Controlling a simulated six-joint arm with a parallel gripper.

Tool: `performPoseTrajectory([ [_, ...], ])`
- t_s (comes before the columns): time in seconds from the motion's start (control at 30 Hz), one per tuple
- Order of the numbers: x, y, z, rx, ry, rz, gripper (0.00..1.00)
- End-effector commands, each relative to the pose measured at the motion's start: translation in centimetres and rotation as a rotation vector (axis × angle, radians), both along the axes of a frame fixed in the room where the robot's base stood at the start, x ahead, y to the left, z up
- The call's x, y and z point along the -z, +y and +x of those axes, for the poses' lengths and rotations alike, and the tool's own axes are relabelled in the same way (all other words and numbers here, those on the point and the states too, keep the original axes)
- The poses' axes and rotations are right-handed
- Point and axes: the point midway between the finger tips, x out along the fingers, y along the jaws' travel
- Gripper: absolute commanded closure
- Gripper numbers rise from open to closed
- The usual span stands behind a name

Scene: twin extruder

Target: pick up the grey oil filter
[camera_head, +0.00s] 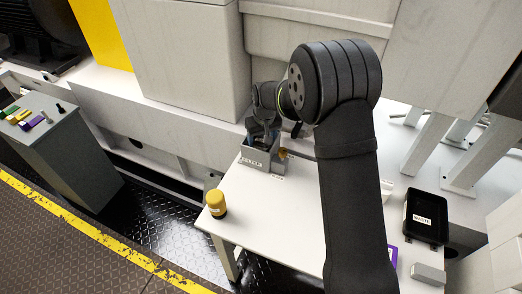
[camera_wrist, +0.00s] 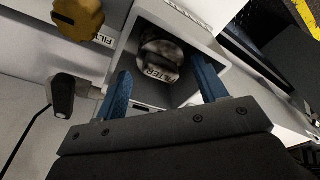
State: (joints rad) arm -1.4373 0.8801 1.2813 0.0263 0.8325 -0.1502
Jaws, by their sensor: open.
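The grey oil filter (camera_wrist: 160,60) sits inside an open grey box (camera_wrist: 222,72), with a white label reading "FILTER" on its side. My gripper (camera_wrist: 158,68) is open, its two blue fingers on either side of the filter and reaching over the box opening. I cannot tell whether a finger touches the filter. In the head view my gripper (camera_head: 263,130) is above the labelled grey box (camera_head: 254,159) at the white table's back edge. The filter cannot be made out there.
A yellow filter (camera_head: 215,203) stands at the white table (camera_head: 266,210)'s left corner. A black waste tray (camera_head: 427,218) and a grey block (camera_head: 430,273) are at right. The table's front middle is clear.

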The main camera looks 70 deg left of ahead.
Motion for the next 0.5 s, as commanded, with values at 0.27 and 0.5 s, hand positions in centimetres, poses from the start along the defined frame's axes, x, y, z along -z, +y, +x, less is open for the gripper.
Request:
performPoseTrajectory([
  [0.27,3.7,0.5,0.0,0.000,0.000,-0.002,0.35],
  [0.5,5.7,0.9,0.0,0.000,0.000,0.001,0.35],
])
